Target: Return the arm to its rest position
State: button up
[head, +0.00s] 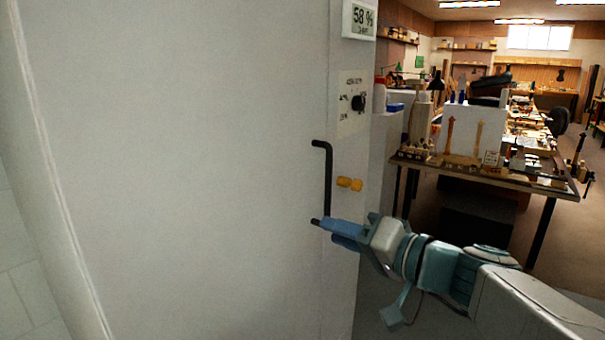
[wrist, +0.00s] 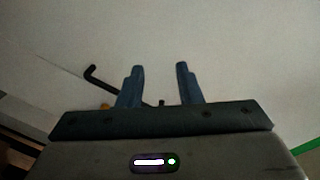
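My gripper (head: 328,229) is in front of the white cabinet door, by the lower end of the black bar handle (head: 328,178). In the wrist view the two blue fingers of my gripper (wrist: 160,70) stand apart with nothing held between their tips. The handle (wrist: 97,79) runs from the left behind the left finger, and a dark end of it shows low between the fingers. I cannot tell whether a finger touches the handle. My arm reaches in from the lower right in the head view.
The white door (head: 170,170) fills the left and appears closed. A yellow knob-like piece (head: 349,184), a dial panel (head: 353,102) and a display reading 58 % (head: 361,20) are right of the handle. A workbench (head: 480,170) with tools stands behind at right.

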jog(key=s+f+g+h+p, duration=0.5)
jog(key=s+f+g+p, duration=0.1)
jog(key=s+f+g, duration=0.15)
jog(key=s+d+n+g+h+p, duration=0.1)
jog(key=s+d+h+p, duration=0.4)
jog(key=d+h+p, duration=0.1)
jog(key=d+h, duration=0.1)
jog(key=d, duration=0.1)
jog(key=shift+d+h, duration=0.3)
jog(key=shift+f, duration=0.1)
